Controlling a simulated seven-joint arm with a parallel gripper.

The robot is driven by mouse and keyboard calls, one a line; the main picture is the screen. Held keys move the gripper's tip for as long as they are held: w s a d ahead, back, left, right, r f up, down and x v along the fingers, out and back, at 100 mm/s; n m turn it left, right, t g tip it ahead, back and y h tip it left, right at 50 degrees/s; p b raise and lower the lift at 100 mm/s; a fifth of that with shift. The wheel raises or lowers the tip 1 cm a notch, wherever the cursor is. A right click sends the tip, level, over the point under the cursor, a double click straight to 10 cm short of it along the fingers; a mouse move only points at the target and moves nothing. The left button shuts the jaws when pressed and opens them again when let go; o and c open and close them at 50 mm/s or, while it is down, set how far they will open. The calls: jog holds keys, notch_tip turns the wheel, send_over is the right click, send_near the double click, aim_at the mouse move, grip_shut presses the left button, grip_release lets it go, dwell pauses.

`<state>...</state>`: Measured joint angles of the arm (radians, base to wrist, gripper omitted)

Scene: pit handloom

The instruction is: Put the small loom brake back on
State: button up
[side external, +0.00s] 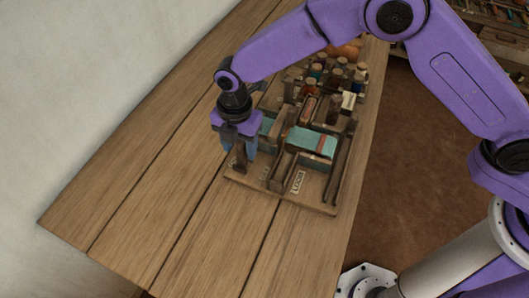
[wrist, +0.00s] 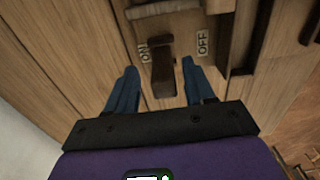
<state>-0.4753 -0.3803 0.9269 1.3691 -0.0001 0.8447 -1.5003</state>
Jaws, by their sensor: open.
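The small loom brake is a short dark wooden lever (wrist: 162,62) on the wooden loom model. In the wrist view it stands between an ON label (wrist: 144,53) and an OFF label (wrist: 203,42), closer to ON. My gripper (wrist: 158,68) is open, with one blue finger on each side of the lever. I see a gap on both sides; whether either finger touches it I cannot tell. In the side view my gripper (side external: 238,150) points down at the left end of the loom model (side external: 318,203), and its fingers partly hide the lever.
A teal cloth roll with a red stripe (side external: 311,142) lies on the loom model, right of my gripper. Several small bottles (side external: 340,75) stand behind it. The plank table (side external: 150,190) is clear at left and front. A pale wall (side external: 80,80) is at left.

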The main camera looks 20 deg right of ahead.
jog(key=shift+r, duration=0.1)
jog(key=shift+r, duration=3.15)
jog(key=shift+d+r, duration=0.1)
jog(key=shift+r, duration=0.05)
jog(key=s+d+r+m, duration=0.3)
jog(key=s+d, duration=0.5)
jog(key=d, duration=0.4)
jog(key=s+d+r+m, duration=0.2)
jog(key=s+d+m, duration=0.4)
jog(key=s+d, duration=0.3)
jog(key=s+d+r+m, duration=0.3)
jog(key=s+d, duration=0.6)
jog(key=d, duration=0.6)
jog(key=shift+s+r+m, duration=0.15)
jog(key=shift+r+m, duration=0.15)
jog(key=shift+m, duration=0.9)
